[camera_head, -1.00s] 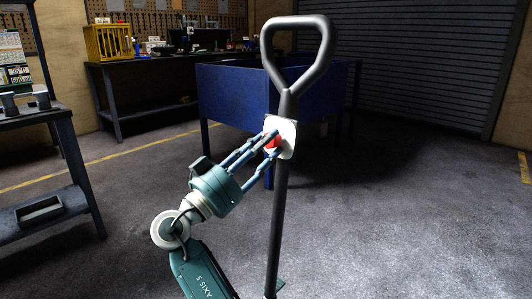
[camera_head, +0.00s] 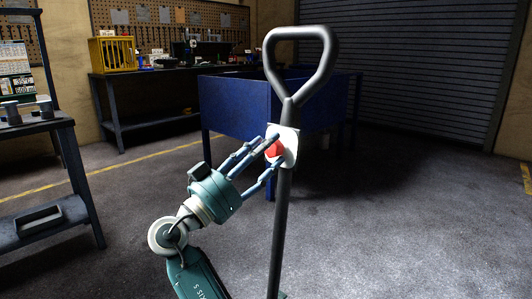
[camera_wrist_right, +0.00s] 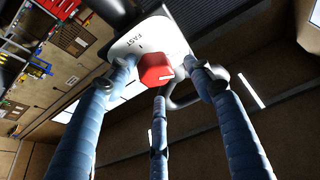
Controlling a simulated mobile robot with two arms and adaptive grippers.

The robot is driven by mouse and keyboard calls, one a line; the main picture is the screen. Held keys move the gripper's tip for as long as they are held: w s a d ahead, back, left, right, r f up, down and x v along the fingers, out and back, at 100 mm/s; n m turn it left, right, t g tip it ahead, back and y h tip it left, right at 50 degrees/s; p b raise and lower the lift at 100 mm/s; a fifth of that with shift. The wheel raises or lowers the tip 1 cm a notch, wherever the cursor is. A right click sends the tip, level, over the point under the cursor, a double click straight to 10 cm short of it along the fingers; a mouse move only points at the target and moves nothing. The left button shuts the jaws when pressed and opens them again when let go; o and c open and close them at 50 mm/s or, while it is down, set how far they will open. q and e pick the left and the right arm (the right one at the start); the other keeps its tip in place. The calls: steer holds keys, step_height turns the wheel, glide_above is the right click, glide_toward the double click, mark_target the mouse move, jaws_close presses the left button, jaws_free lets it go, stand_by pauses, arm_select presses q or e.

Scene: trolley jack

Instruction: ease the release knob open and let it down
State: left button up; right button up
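The jack's long dark handle (camera_head: 281,220) stands upright with a loop grip (camera_head: 300,55) on top. A white plate (camera_head: 290,148) sits on the handle below the loop and carries the red release knob (camera_head: 274,149). In the right wrist view the red knob (camera_wrist_right: 155,70) shows a white pointer line, and the white plate (camera_wrist_right: 152,38) reads "FAST". My right gripper (camera_head: 268,152) has its three blue fingers spread around the knob, with visible gaps beside it. It looks open and holds nothing. My left gripper is out of view. The jack's body is hidden below the picture.
A blue open-topped bin (camera_head: 235,105) stands behind the handle. A dark workbench (camera_head: 150,75) with a yellow rack (camera_head: 112,54) is at the back left. A shelf trolley (camera_head: 40,215) stands at the left. The floor to the right is clear up to the shutter.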

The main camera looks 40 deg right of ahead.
steer(key=shift+f, duration=0.15)
steer(key=shift+a+f, duration=0.25)
steer(key=shift+a, duration=0.15)
steer(key=v, duration=1.1)
steer(key=shift+a+r, duration=0.1)
